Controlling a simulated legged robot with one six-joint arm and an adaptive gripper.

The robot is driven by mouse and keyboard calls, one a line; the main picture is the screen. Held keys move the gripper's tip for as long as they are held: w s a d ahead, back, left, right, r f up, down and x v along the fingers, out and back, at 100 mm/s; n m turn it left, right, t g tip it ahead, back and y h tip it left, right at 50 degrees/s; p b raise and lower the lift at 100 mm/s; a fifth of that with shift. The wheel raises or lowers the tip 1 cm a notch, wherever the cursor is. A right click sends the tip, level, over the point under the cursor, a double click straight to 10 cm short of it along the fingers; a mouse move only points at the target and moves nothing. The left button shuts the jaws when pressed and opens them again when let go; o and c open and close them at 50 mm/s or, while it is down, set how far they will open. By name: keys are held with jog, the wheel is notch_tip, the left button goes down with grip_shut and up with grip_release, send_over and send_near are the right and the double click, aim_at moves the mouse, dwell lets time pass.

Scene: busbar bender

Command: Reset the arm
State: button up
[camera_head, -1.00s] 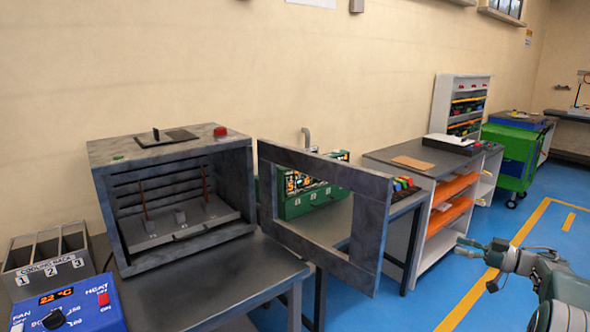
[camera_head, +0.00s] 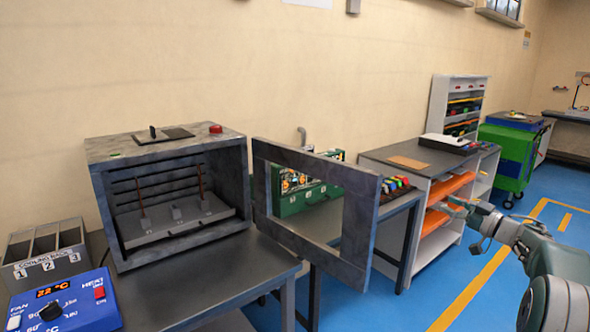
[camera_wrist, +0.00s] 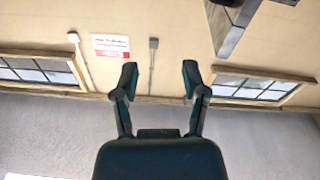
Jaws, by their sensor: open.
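My gripper (camera_head: 452,206) is at the right of the head view, on my raised arm. It is open and empty, held in the air in front of the white shelf unit with orange shelves. In the wrist view my gripper (camera_wrist: 158,80) shows two dark fingers spread well apart with nothing between them. Beyond them are the upper wall, a red and white sign (camera_wrist: 111,46) and windows.
A grey oven (camera_head: 170,190) stands on a table at left, its framed door (camera_head: 362,215) swung open toward the aisle. A cooling rack (camera_head: 20,272) and a blue control box (camera_head: 70,305) sit beside it. Blue floor (camera_head: 425,290) is free at the right.

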jog(key=a+r+m+t+h, duration=0.4)
jog(key=r+h, duration=0.3)
jog(key=r, duration=0.3)
jog(key=s+a+r+m+g+h, duration=0.2)
jog(key=s+a+m+h, duration=0.3)
jog(key=s+h, duration=0.25)
jog(key=s+a+f+g+y, duration=0.1)
jog(key=s+a+f+g, duration=0.2)
jog(key=s, duration=0.8)
jog(key=s+a+f+g+y, duration=0.1)
jog(key=s+a+f+g, duration=0.3)
jog(key=s+a+f, duration=0.3)
jog(key=s+a+f+g+y, duration=0.1)
jog(key=s+a+f+g, duration=0.3)
jog(key=s+f, duration=0.6)
jog(key=s, duration=0.7)
jog(key=shift+a, duration=0.4)
